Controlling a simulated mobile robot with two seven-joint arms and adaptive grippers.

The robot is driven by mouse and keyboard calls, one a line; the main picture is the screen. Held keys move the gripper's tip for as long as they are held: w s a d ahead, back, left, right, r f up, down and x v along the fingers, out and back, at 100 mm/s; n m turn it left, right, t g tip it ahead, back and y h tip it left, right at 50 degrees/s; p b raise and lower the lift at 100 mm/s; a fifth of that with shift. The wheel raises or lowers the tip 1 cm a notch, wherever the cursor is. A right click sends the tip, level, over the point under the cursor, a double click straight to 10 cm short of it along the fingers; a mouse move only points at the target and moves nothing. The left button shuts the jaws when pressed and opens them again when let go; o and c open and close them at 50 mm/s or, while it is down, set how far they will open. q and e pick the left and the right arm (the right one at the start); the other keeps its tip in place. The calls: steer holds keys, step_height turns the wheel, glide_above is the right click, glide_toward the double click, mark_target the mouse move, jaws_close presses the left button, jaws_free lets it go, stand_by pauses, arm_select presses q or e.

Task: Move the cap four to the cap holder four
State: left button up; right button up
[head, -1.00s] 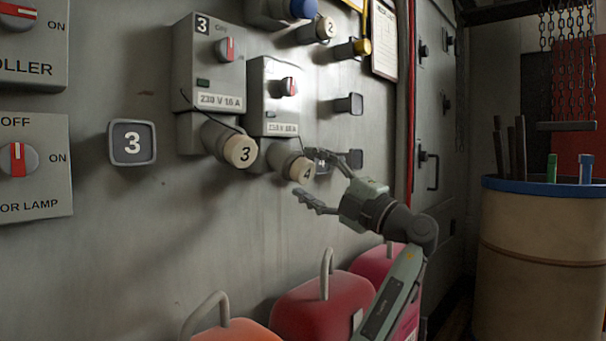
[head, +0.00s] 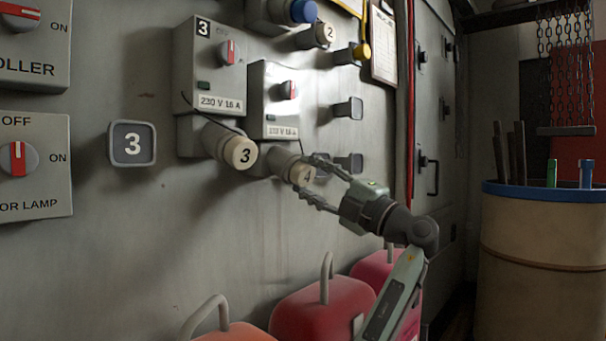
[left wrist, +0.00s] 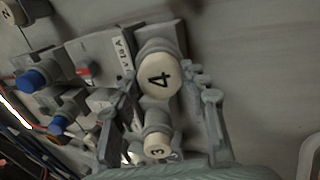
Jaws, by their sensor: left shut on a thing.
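Cap four (head: 301,175) is a cream round cap marked 4, on the grey socket below the small switch box (head: 279,100). It also shows in the left wrist view (left wrist: 160,79), between the two fingers. My left gripper (head: 307,177) is shut on cap four, one finger above and one below it in the head view. The cap still sits at the socket's mouth. Two dark square holders stick out of the wall to the right, an upper one (head: 349,108) and a lower one (head: 352,162) partly behind my gripper. I cannot read a four on either. My right gripper is out of view.
Cap three (head: 242,153) is close on the left, with a thin cord near it. Red canisters (head: 318,303) stand below my arm. A barrel (head: 540,260) stands at the right.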

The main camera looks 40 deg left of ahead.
arm_select(q)
jaws_close()
steer(key=shift+f, duration=0.15)
steer(key=shift+d+f+b, duration=0.1)
steer(key=shift+d+b, duration=0.1)
steer(key=shift+b, duration=0.1)
steer(key=shift+b+v, duration=2.05)
steer(key=shift+v, duration=0.65)
steer(key=shift+d, duration=0.1)
